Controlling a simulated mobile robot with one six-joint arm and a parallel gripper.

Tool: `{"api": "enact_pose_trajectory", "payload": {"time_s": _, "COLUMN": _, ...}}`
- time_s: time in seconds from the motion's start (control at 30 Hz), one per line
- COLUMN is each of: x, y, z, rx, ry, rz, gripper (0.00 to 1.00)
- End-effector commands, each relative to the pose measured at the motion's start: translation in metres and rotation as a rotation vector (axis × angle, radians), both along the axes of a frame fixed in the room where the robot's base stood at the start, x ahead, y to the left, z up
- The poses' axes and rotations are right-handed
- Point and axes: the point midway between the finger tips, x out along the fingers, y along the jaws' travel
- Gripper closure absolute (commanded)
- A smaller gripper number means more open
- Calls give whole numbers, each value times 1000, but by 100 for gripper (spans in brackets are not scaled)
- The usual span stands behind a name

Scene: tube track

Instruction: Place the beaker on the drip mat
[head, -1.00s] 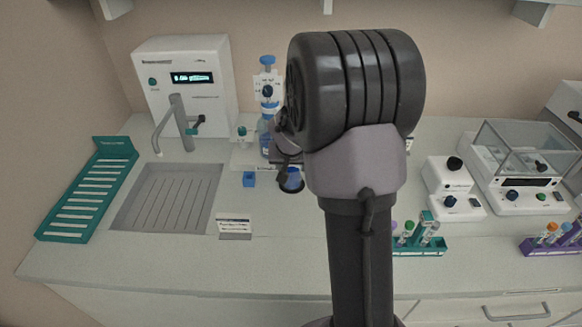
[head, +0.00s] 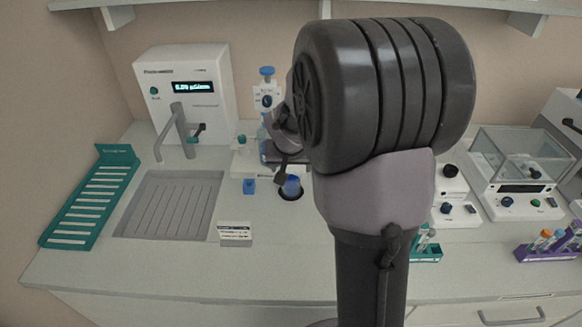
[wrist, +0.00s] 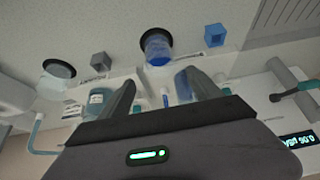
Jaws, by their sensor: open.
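A small beaker with blue liquid (head: 292,186) stands on a black round spot on the counter, partly hidden by my gripper in the head view. In the wrist view the blue beaker (wrist: 158,48) is upright, beyond the fingertips and near the middle. My gripper (wrist: 160,86) is open, with nothing between its fingers, and apart from the beaker. The grey grooved drip mat (head: 168,205) lies bare on the counter under the tap, left of the beaker; its edge shows in the wrist view (wrist: 288,22).
A blue cube (head: 249,186) sits between beaker and mat. A label stand (head: 235,233) is at the mat's front right. A clear beaker (wrist: 58,78) and a grey cube (wrist: 100,60) show in the wrist view. The tap (head: 172,128) overhangs the mat's back; a teal rack (head: 92,198) lies left.

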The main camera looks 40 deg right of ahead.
Motion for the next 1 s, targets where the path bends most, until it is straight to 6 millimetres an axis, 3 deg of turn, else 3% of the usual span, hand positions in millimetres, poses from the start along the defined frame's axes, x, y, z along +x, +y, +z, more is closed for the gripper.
{"api": "enact_pose_trajectory", "payload": {"time_s": 0.03, "x": -5, "y": 4, "z": 17, "rx": -1, "ry": -3, "rz": 0, "gripper": 27}}
{"api": "enact_pose_trajectory", "payload": {"time_s": 0.1, "x": -11, "y": 9, "z": 30, "rx": -2, "ry": -3, "rz": 1, "gripper": 27}}
{"api": "enact_pose_trajectory", "payload": {"time_s": 0.27, "x": -21, "y": 17, "z": 46, "rx": 1, "ry": -1, "rz": 1, "gripper": 27}}
{"api": "enact_pose_trajectory", "payload": {"time_s": 0.33, "x": -28, "y": 32, "z": 60, "rx": 8, "ry": -10, "rz": 12, "gripper": 27}}
{"api": "enact_pose_trajectory", "payload": {"time_s": 0.43, "x": -62, "y": 87, "z": 95, "rx": 55, "ry": -31, "rz": 57, "gripper": 27}}
{"api": "enact_pose_trajectory", "payload": {"time_s": 0.5, "x": -99, "y": 136, "z": 115, "rx": 113, "ry": -46, "rz": 110, "gripper": 27}}
{"api": "enact_pose_trajectory", "payload": {"time_s": 0.6, "x": -153, "y": 196, "z": 129, "rx": 207, "ry": -62, "rz": 202, "gripper": 27}}
{"api": "enact_pose_trajectory", "payload": {"time_s": 0.7, "x": -196, "y": 238, "z": 131, "rx": 286, "ry": -72, "rz": 287, "gripper": 27}}
{"api": "enact_pose_trajectory", "payload": {"time_s": 0.83, "x": -224, "y": 262, "z": 129, "rx": 340, "ry": -77, "rz": 348, "gripper": 27}}
{"api": "enact_pose_trajectory", "payload": {"time_s": 1.0, "x": -227, "y": 265, "z": 129, "rx": 348, "ry": -77, "rz": 355, "gripper": 27}}
